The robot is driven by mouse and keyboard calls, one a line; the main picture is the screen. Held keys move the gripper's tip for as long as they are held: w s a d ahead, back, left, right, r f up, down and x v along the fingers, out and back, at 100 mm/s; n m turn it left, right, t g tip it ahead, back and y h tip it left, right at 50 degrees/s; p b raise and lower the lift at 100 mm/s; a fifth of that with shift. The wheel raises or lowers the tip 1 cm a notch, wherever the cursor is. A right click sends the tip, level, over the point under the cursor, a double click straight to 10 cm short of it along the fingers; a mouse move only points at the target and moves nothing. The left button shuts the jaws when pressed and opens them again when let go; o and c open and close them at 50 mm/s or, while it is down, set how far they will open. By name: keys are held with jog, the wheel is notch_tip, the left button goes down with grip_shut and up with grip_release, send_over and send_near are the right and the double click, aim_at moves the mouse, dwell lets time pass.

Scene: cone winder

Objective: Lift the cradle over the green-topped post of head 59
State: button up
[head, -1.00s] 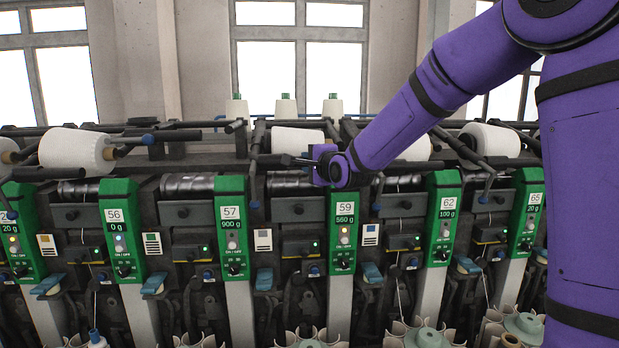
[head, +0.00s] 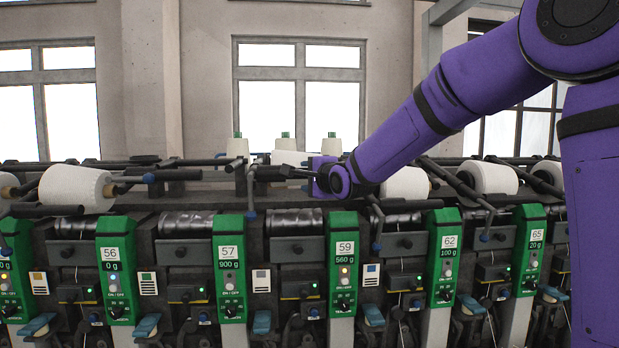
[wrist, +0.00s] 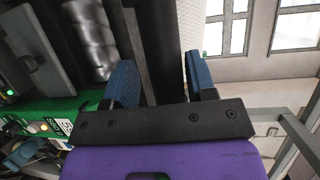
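The post of head 59 has a green top (head: 343,265) with a white number label and a 560 g display, in the middle of the head view. My gripper (head: 314,178) is above and slightly left of it.
Green-topped posts of heads 57 (head: 229,270) and 62 (head: 443,260) flank head 59. White packages (head: 75,188) sit in neighbouring cradles. A dark hanging lever (head: 376,222) is close to the right of my gripper. Cones with green tips (head: 285,146) stand behind.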

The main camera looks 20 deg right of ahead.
jog(key=f+v, duration=0.1)
jog(key=v, duration=0.9)
jog(key=shift+s+r, duration=0.4)
jog(key=shift+r, duration=0.05)
jog(key=shift+d, duration=0.1)
dwell(0.8)
jog(key=s+d+f+n+g+h, duration=0.1)
jog(key=s+f+n+g, duration=0.2)
jog(key=s, duration=0.8)
jog(key=s+d+f+n+g+h, duration=0.1)
jog(key=s+d+f+n+g, duration=0.1)
jog(key=s+f+n+g, duration=0.2)
jog(key=s+d+f+n+g+h, duration=0.1)
jog(key=s+f+n+g, duration=0.2)
jog(key=s+n, duration=0.6)
jog(key=s+g, duration=0.1)
jog(key=s, duration=0.8)
jog(key=shift+d+f, duration=0.2)
jog(key=shift+d, duration=0.05)
jog(key=shift+w, duration=0.1)
jog(key=shift+c, duration=0.5)
